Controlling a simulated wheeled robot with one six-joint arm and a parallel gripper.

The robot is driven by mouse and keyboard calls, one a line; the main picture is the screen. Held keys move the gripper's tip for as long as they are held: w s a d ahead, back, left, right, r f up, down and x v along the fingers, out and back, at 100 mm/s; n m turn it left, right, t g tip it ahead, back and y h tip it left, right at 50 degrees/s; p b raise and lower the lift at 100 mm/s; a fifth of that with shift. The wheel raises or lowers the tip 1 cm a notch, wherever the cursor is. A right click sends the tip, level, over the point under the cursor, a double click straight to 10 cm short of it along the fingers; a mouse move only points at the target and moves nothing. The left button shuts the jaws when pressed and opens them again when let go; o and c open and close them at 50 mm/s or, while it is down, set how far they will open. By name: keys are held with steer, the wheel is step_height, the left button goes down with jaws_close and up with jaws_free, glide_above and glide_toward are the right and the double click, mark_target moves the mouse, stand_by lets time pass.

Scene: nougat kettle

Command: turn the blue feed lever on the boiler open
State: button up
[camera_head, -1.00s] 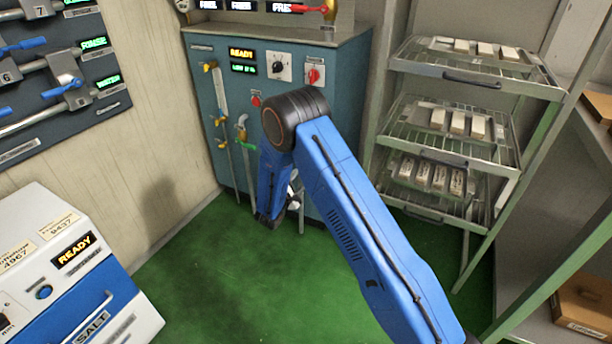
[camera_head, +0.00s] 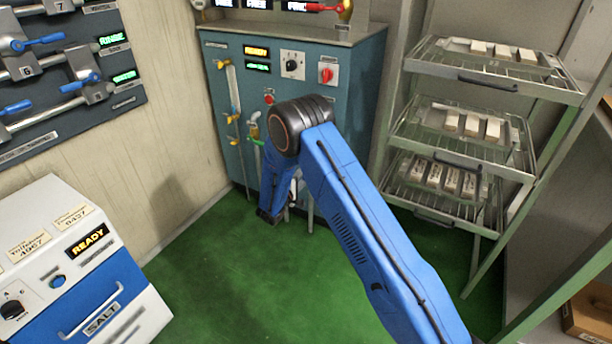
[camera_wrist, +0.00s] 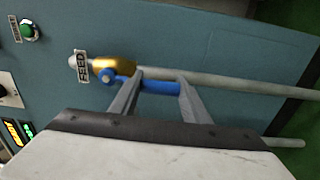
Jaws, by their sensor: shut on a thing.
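The blue feed lever (camera_wrist: 160,87) shows in the wrist view, with a round blue hub beside a brass valve body and a "FEED" tag (camera_wrist: 80,66). It lies roughly along the grey pipe (camera_wrist: 225,82) that leaves the valve. My gripper (camera_wrist: 158,80) is shut on the lever, with one finger near the hub and the other near the lever's far end. In the head view the blue-grey boiler (camera_head: 345,95) stands against the back wall. My arm covers the feed lever and the fingertips there.
A wire rack (camera_head: 480,150) with bars on its shelves stands right of the boiler. A white and blue salt cabinet (camera_head: 75,270) is at the lower left. A valve panel (camera_head: 60,75) hangs on the left wall. The green floor (camera_head: 240,285) between is clear.

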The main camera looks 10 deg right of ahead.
steer(key=shift+f, duration=0.1)
steer(key=o, duration=1.5)
steer(key=shift+s+a, duration=0.1)
steer(key=v, duration=1.7)
steer(key=shift+s, duration=0.1)
